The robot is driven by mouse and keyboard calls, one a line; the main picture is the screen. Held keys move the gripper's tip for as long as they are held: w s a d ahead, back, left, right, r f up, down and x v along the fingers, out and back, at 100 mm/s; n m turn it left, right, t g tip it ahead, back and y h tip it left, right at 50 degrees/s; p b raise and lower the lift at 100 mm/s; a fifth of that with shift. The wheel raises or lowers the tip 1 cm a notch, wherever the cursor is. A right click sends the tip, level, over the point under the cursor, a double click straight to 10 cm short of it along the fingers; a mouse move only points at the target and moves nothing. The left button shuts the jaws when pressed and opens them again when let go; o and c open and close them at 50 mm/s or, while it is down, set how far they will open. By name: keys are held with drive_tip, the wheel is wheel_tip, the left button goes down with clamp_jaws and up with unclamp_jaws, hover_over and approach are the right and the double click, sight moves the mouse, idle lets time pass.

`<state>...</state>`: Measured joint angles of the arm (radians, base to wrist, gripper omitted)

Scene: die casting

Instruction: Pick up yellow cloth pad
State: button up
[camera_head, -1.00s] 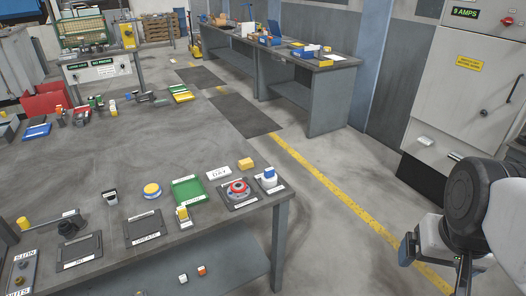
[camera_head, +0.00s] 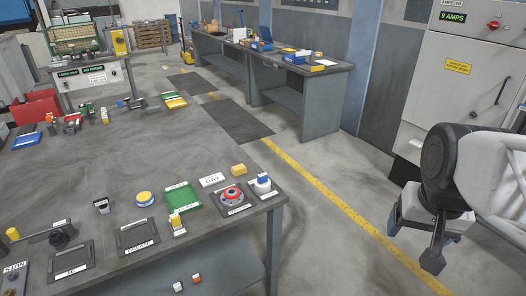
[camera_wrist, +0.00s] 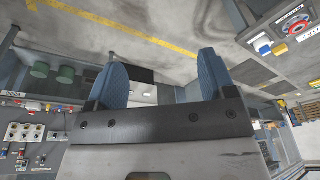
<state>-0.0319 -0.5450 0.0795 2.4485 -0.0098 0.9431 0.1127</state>
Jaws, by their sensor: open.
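Two yellow items on the near table could be the yellow cloth pad, and I cannot tell which: a round yellow pad (camera_head: 145,198) with a blue rim left of the green tray, and a small yellow block (camera_head: 239,169) behind the red round part. My gripper (camera_head: 413,243) hangs over the floor at the right, well right of the table and apart from both. It is open and empty. In the wrist view its two blue fingers (camera_wrist: 163,80) stand wide apart with nothing between them.
The green tray (camera_head: 184,198), a red round part (camera_head: 232,196), a blue-topped white part (camera_head: 263,184) and a yellow-topped holder (camera_head: 176,222) crowd the table's right corner. Bare tabletop (camera_head: 100,165) lies behind. A grey cabinet (camera_head: 458,85) stands behind my arm.

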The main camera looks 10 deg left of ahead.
drive_tip(key=w+a+r+m, duration=0.1)
drive_tip(key=w+a, duration=0.2)
drive_tip(key=w, duration=0.5)
drive_tip(key=w+a+r+m, duration=0.1)
drive_tip(key=w+a, duration=0.3)
drive_tip(key=w, duration=0.4)
drive_tip(key=m+g, duration=0.2)
drive_tip(key=m, duration=0.4)
hover_over(239, 167)
drive_tip(key=f, duration=2.6)
drive_tip(key=shift+d+f, duration=0.25)
drive_tip(key=shift+f, duration=0.1)
drive_tip(key=shift+a+f, duration=0.25)
drive_tip(key=shift+f, duration=0.1)
drive_tip(key=shift+f, duration=1.2)
drive_tip(key=shift+f, duration=0.1)
